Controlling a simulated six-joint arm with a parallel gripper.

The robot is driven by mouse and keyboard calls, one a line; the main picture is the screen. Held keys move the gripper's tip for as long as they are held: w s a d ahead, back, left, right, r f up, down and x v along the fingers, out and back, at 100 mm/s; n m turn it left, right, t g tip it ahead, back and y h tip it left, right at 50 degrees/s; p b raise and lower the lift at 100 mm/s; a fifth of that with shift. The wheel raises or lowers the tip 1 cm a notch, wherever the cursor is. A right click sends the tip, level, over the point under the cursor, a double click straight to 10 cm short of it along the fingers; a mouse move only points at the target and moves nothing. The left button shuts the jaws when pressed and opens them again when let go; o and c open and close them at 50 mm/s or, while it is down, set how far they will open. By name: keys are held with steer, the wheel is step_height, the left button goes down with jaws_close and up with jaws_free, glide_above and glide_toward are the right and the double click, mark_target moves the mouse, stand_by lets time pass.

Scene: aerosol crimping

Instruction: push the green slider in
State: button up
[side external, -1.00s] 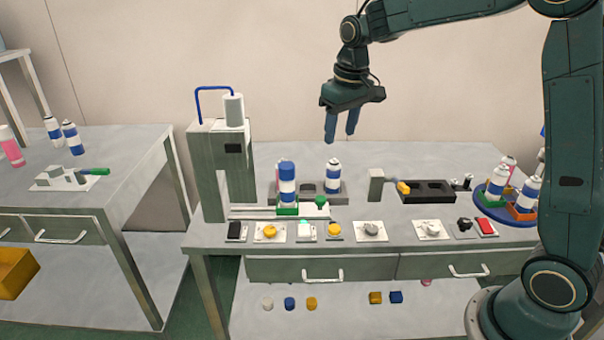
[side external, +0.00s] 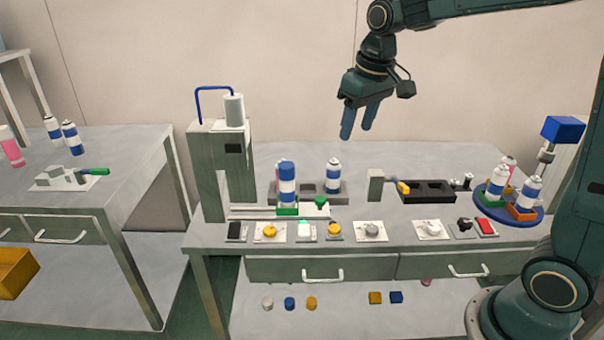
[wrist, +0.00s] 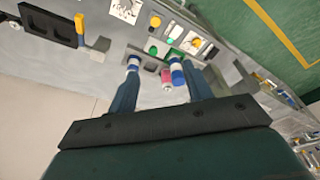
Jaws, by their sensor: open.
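The green slider (side external: 287,210) sits on a pale rail (side external: 255,213) in front of the grey press (side external: 208,175). A blue-and-white can (side external: 287,187) stands upright on it. A green knob (side external: 320,201) is at the slider's right; the knob also shows in the wrist view (wrist: 153,50). My gripper (side external: 356,133) is open and empty, high above the back of the bench, up and to the right of the slider. In the wrist view its fingers (wrist: 164,80) are apart, with the can tops beyond them.
A second can (side external: 333,172) stands in a grey holder behind the rail. A yellow-handled lever (side external: 402,187) and black tray (side external: 430,196) are to the right, then a blue turntable (side external: 508,212) with cans. Buttons and knobs (side external: 334,230) line the front edge.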

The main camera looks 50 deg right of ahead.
steer(key=s+a+t, duration=0.1)
steer(key=s+a, duration=0.1)
steer(key=s, duration=0.8)
steer(key=s+a+t, duration=0.2)
steer(key=s, duration=0.9)
steer(key=shift+n, duration=0.4)
steer(key=shift+s+f, duration=0.15)
steer(key=shift+s, duration=0.2)
steer(key=shift+c, duration=0.2)
steer(key=shift+w, duration=0.15)
steer(key=c, duration=0.7)
steer(key=shift+w, duration=0.25)
jaws_close()
steer(key=w+d+f+m+t, duration=0.1)
steer(key=w+d+f+m, duration=0.2)
steer(key=w+f, duration=0.7)
steer(key=w+d+f+m+t+y, duration=0.1)
steer(key=w+d+f+m, duration=0.3)
steer(key=w+f, duration=0.6)
steer(key=w, duration=0.5)
steer(key=shift+d+f+m, duration=0.3)
steer(key=shift+f+m, duration=0.1)
